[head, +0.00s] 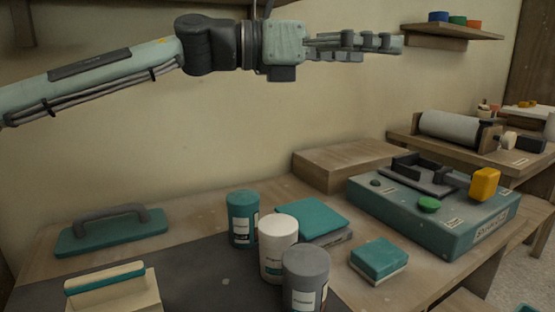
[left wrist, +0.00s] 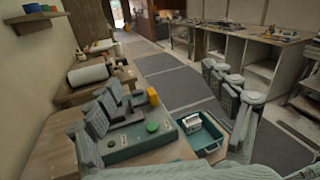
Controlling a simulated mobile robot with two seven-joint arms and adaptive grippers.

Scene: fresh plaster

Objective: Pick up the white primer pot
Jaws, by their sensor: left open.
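The white primer pot (head: 277,248) stands upright on the workbench in the head view, with a label on its side. A teal pot (head: 242,218) stands just behind it to the left, and a grey pot (head: 306,276) stands in front and partly covers its lower right side. My left gripper (head: 396,44) is stretched out high above the bench, well above and to the right of the pots. In the left wrist view its fingers are spread wide and empty (left wrist: 162,78). The white pot does not show in the left wrist view. My right gripper is out of view.
A teal block (head: 379,257) and a teal-topped stack (head: 308,220) lie near the pots. A teal machine (head: 438,215) and a wooden box (head: 345,163) stand at right. A shelf (head: 450,32) is on the wall.

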